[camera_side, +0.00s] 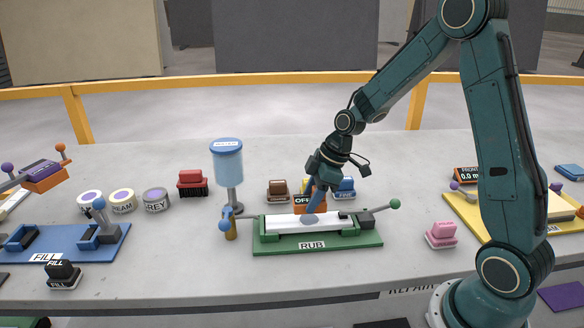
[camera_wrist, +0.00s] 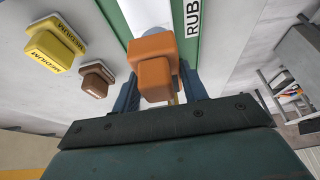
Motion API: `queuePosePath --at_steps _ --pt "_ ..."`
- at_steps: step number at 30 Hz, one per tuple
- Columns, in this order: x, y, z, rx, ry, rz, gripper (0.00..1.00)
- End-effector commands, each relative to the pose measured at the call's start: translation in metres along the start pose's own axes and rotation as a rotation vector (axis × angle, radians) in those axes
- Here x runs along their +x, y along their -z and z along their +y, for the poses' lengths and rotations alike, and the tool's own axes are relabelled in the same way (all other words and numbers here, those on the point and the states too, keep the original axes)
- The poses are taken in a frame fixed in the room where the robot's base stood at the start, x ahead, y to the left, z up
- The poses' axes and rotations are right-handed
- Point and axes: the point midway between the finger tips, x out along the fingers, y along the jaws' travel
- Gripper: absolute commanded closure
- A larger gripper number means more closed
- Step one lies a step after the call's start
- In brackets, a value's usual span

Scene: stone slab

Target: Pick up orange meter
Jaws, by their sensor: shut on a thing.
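The orange meter (camera_side: 310,204) is between my gripper's blue fingers (camera_side: 317,192), in the middle of the slab. In the side view it bears dark lettering that seems to begin with "OFF", partly covered by a finger. In the wrist view the orange meter (camera_wrist: 155,72) is a blocky orange body with a narrower front part. My gripper (camera_wrist: 160,98) is shut on it, one finger on each side. It is at the green RUB fixture (camera_side: 345,240) with its white strip. I cannot tell whether it touches the strip.
A pale blue canister (camera_side: 228,162) stands close on the left. Brown (camera_side: 278,190) and blue (camera_side: 344,188) stamps are behind, a pink one (camera_side: 441,233) to the right. A yellow block (camera_wrist: 55,45) shows in the wrist view. The slab's front edge is mostly clear.

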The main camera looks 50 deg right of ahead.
Motion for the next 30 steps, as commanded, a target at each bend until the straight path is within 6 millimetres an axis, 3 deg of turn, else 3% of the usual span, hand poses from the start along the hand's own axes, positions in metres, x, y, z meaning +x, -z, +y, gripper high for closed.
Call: queuePosePath --at_steps 18,24,30 --pt "-0.119 0.050 0.001 -0.002 -0.004 0.003 0.87" --pt "-0.143 0.059 0.001 -0.001 -0.002 0.003 0.87" --pt "-0.152 0.063 0.000 0.000 -0.001 0.001 0.87"
